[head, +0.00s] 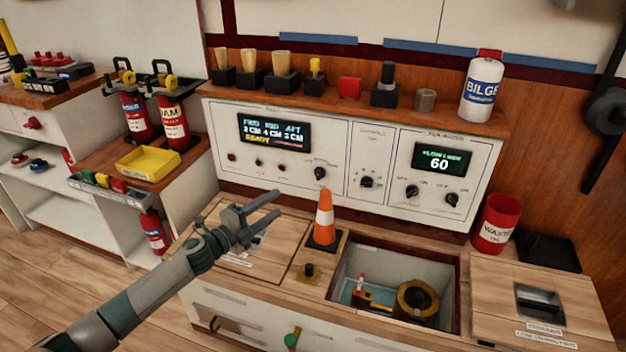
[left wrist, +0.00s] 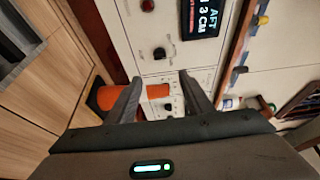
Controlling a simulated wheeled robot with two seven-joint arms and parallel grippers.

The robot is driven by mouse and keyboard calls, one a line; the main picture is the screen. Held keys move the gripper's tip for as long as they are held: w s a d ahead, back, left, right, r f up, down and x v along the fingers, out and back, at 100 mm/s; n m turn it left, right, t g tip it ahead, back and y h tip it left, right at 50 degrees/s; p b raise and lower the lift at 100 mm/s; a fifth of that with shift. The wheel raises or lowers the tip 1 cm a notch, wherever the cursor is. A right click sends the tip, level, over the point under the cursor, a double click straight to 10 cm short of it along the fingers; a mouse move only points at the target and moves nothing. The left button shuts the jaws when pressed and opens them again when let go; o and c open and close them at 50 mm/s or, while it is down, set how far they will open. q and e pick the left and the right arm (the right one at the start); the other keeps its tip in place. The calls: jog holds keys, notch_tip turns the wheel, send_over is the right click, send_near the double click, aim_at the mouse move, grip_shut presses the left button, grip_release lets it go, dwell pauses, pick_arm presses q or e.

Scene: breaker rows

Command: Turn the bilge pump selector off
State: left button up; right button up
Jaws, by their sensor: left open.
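A white control panel (head: 341,160) stands behind the counter. Its left section has a level display (head: 275,131) reading FWD, MID, AFT, with a black rotary knob (head: 320,174) at its lower right, likely the bilge pump selector; its small labels are unreadable. That knob also shows in the left wrist view (left wrist: 159,53), beyond the fingertips. My left gripper (head: 277,203) is open and empty, in front of the panel and lower left of the knob, apart from it. In the left wrist view its fingers (left wrist: 158,85) spread wide. My right gripper is not in view.
An orange cone (head: 324,221) stands close to the left fingertips. Other knobs (head: 367,181) sit further right on the panel. An open hatch (head: 449,272) holds a pump. A red bin (head: 497,224) stands at right. Several items line the shelf above, including a bilge bottle (head: 481,88).

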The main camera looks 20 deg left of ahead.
pick_arm(q)
jog(key=w, duration=0.1)
jog(key=b, duration=0.1)
send_near(319, 174)
jog(key=f+b+x, duration=0.1)
jog(key=x, duration=0.7)
jog(key=shift+w+a+b, duration=0.15)
jog(key=shift+a+b, duration=0.25)
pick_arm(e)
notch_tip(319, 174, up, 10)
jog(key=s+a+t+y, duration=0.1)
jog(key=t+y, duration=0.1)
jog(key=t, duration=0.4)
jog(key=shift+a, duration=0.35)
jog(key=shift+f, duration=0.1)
pick_arm(q)
jog(key=c, duration=1)
jog(key=shift+c, duration=0.2)
jog(key=shift+f, duration=0.1)
